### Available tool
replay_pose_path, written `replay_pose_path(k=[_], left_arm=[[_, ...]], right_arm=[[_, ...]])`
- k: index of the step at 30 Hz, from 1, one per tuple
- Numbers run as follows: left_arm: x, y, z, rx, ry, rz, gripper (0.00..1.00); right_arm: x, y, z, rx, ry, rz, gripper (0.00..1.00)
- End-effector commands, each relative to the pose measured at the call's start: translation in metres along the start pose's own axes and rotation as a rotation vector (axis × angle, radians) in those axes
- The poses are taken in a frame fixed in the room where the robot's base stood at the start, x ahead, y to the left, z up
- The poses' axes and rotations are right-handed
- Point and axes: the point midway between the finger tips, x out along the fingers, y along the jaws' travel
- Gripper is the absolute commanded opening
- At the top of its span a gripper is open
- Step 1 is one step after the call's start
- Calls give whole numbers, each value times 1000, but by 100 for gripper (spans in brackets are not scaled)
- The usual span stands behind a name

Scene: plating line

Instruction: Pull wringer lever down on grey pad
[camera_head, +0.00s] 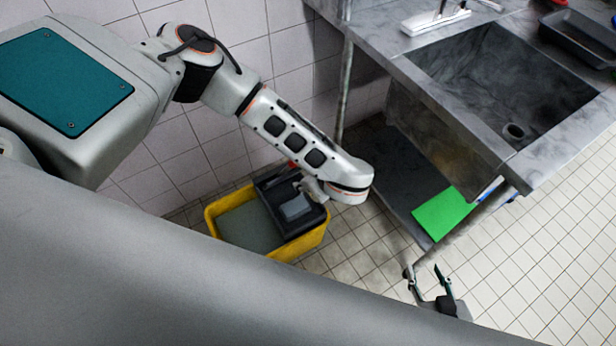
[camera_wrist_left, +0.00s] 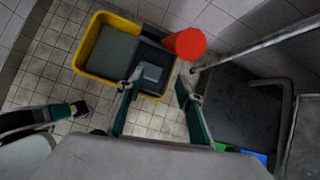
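The yellow mop bucket (camera_head: 213,222) stands on the tiled floor with a black wringer (camera_head: 268,190) over its right part. A grey pad (camera_head: 296,207) sits on the wringer; it also shows in the left wrist view (camera_wrist_left: 152,73). A red cylindrical grip (camera_wrist_left: 184,43), probably the lever's end, stands beside the wringer, mostly hidden in the head view (camera_head: 291,164). My left gripper (camera_wrist_left: 160,77) is open above the wringer, its fingers either side of the pad's line of sight; contact cannot be told. My right gripper (camera_head: 427,278) is open and empty, low at the right.
A metal sink (camera_head: 455,105) stands at the right, with a dark lower shelf (camera_head: 395,172) and a table leg (camera_head: 345,85) near the bucket. A green board (camera_head: 442,213) lies on the shelf. Tiled walls rise behind the bucket. Floor at the right is clear.

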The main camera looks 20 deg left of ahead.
Motion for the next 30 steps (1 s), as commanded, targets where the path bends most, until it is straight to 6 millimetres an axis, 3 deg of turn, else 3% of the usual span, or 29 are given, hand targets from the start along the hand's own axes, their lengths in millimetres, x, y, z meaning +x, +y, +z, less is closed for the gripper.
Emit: replay_pose_path(k=[8, 13, 24, 30], left_arm=[[0, -1, 1, -1, -1, -1, 36], [-13, -2, 1, 0, 0, -4, 36], [-85, -2, 0, 0, -1, -5, 36], [-111, -1, 0, 0, -1, -2, 36]], right_arm=[[0, 0, 7, -6, -12, -2, 40], [0, 0, 5, -4, -9, -1, 40], [0, 0, 3, -2, -6, -1, 40], [0, 0, 3, -1, -5, -1, 40]])
